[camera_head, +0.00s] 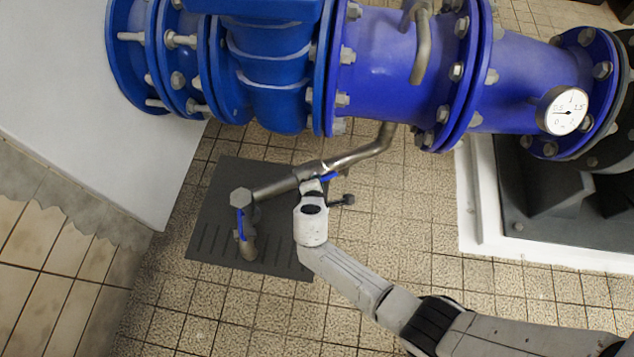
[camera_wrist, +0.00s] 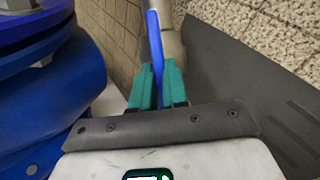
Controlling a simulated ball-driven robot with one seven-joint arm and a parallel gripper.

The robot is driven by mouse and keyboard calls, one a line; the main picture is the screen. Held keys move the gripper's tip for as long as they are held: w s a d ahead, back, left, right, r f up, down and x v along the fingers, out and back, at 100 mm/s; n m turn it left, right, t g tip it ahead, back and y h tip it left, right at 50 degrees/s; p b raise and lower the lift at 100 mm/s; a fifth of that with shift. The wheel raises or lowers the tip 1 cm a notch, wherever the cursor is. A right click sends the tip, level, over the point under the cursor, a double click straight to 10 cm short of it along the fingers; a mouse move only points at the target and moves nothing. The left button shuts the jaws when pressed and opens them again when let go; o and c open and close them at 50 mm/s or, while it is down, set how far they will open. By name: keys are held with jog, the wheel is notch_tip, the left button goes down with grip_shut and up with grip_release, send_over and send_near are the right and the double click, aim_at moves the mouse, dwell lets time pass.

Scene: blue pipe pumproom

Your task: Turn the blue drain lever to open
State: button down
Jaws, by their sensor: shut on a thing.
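In the wrist view the lever (camera_wrist: 154,38) is a thin blue bar running up the picture from between my two teal fingers, beside the metal pipe (camera_wrist: 170,45). My gripper (camera_head: 317,182) is at the lever in the head view and shut on it; the wrist view shows the fingers (camera_wrist: 158,88) on either side of the bar.
Large blue flanged pipework (camera_head: 395,60) runs overhead with a pressure gauge (camera_head: 563,111). A white plinth edge (camera_head: 480,220) stands right; tiled floor lies between.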

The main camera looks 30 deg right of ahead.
jog(key=c, duration=1.2)
grip_release()
jog(key=shift+o, duration=0.2)
jog(key=p+v, duration=0.6)
jog(key=v, duration=0.4)
jog(key=shift+s+a+r, duration=0.15)
jog(key=shift+s+r, duration=0.05)
jog(key=shift+s, duration=0.1)
